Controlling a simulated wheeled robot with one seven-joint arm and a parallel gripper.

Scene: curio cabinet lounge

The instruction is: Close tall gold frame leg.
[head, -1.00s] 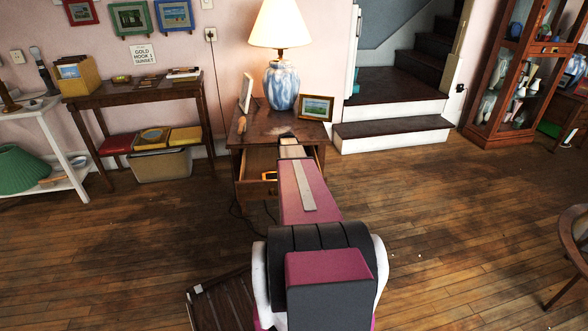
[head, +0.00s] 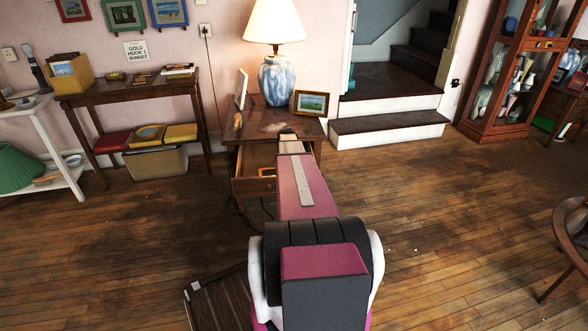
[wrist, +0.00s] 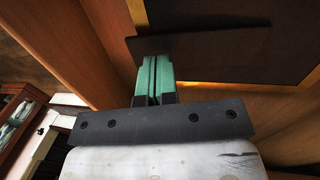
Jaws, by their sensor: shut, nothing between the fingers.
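In the wrist view, a black frame back (wrist: 205,14) with gold edging (wrist: 205,86) fills the upper right. A black flat flap (wrist: 215,52), looking like the frame's leg, stands out in front of it. My gripper (wrist: 153,60) has its green fingers together and empty. Its tips are at the flap's lower left edge; I cannot tell whether they touch it.
The small table (head: 262,129) bears a blue-and-white lamp (head: 277,80), a small gold-edged landscape picture (head: 311,103) and a pale upright frame (head: 241,89). Steps (head: 390,127) rise behind right. Open floor lies right of my arm.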

